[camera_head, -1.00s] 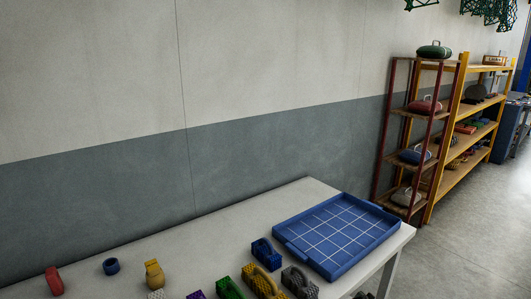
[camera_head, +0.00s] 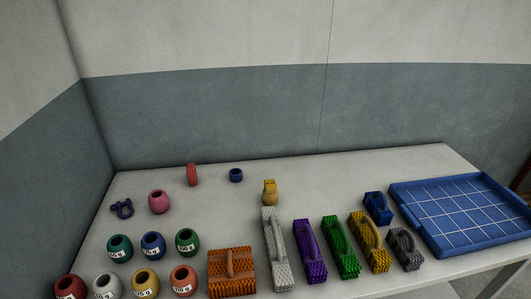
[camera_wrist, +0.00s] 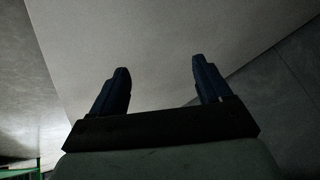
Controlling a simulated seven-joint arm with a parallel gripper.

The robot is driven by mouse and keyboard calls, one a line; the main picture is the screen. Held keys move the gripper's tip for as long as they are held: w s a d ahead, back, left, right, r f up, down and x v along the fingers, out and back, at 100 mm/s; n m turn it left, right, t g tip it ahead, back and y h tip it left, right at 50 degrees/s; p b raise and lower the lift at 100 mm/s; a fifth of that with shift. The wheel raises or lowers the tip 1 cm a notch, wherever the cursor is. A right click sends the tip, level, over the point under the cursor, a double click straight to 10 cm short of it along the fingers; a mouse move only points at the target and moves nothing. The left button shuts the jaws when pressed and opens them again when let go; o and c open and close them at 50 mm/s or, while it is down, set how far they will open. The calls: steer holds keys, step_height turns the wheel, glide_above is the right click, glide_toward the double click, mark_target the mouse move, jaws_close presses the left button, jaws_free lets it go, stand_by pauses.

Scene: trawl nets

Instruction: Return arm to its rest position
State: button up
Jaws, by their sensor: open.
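My gripper (camera_wrist: 158,80) shows in the wrist view with its two dark blue fingers spread apart and nothing between them. Behind the fingers there is only plain pale wall or ceiling surface, with a darker grey area at the right. My arm and gripper do not show in the head view. In the head view the white table (camera_head: 330,170) carries several objects, none of them touched by my gripper.
A blue gridded tray (camera_head: 400,215) lies at the table's right. Brush-like blocks with handles, such as the orange one (camera_head: 231,272), stand along the front middle. Several round labelled pots, such as the yellow one (camera_head: 145,283), stand front left. The table's back strip is mostly clear.

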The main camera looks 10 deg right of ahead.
steer(key=s+a+r+n+g+y, duration=0.1)
steer(key=s+a+r+n+g, duration=0.15)
steer(key=s+a, duration=0.45)
steer(key=s+a+r+n+g+y, duration=0.1)
steer(key=s+a+n+g+y, duration=0.25)
steer(key=a, duration=0.55)
steer(key=s+a+r+n+g, duration=0.2)
steer(key=s+a+r+g, duration=0.1)
steer(key=s, duration=0.4)
steer(key=s+a+r+n+g+h, duration=0.1)
steer(key=s+a+r+n+g, duration=0.1)
steer(key=s+a+r, duration=0.3)
steer(key=s+a+g, duration=0.1)
steer(key=s, duration=0.1)
steer(key=shift+s+a+n, duration=0.3)
steer(key=shift+a+n, duration=0.1)
